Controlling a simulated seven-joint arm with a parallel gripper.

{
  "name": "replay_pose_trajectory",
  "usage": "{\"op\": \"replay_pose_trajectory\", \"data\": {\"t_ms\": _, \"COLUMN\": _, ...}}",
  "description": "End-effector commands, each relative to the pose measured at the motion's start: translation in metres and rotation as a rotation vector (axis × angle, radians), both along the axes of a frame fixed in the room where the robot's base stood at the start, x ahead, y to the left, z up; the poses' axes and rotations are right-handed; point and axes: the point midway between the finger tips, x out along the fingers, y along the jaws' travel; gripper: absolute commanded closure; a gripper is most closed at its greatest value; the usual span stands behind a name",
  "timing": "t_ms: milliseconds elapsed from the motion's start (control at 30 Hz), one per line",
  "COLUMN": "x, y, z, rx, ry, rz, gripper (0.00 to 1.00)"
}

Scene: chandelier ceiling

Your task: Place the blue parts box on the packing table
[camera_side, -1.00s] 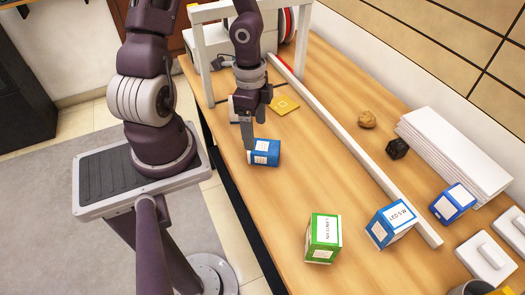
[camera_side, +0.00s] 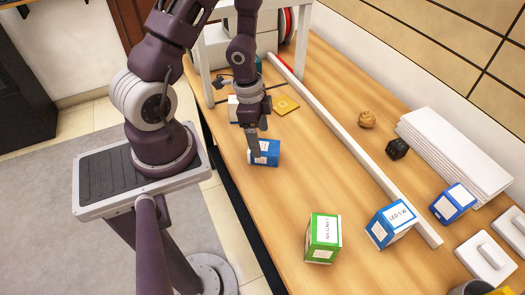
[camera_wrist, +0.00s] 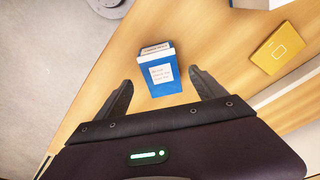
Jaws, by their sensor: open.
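A blue parts box (camera_side: 265,152) with a white label lies on the wooden packing table (camera_side: 300,180) near its left edge. In the wrist view the blue box (camera_wrist: 160,76) sits between the two spread fingers, with its far end beyond their tips. My gripper (camera_side: 256,155) points down at this box and is open. In the wrist view my gripper (camera_wrist: 160,82) shows a gap between each finger and the box. In the side view a finger hides part of the box's left side. I cannot tell whether it touches the box.
A green box (camera_side: 322,238) and two more blue boxes (camera_side: 390,222) (camera_side: 453,203) stand toward the front right. A long white bar (camera_side: 350,150) crosses the table. A yellow case (camera_side: 284,104), a black cube (camera_side: 397,148), a brown lump (camera_side: 366,119) and white panels (camera_side: 455,150) lie around. A white frame (camera_side: 205,65) stands behind.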

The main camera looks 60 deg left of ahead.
Motion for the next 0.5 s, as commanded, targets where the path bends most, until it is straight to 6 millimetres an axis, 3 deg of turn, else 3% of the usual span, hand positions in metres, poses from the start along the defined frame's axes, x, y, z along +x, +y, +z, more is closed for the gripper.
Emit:
{"op": "replay_pose_trajectory", "data": {"t_ms": 300, "x": 0.006, "y": -0.002, "z": -0.049, "rx": 0.004, "ry": 0.003, "rz": -0.003, "gripper": 0.2}}
{"op": "replay_pose_trajectory", "data": {"t_ms": 500, "x": 0.009, "y": -0.002, "z": -0.057, "rx": 0.005, "ry": -0.002, "rz": -0.001, "gripper": 0.2}}
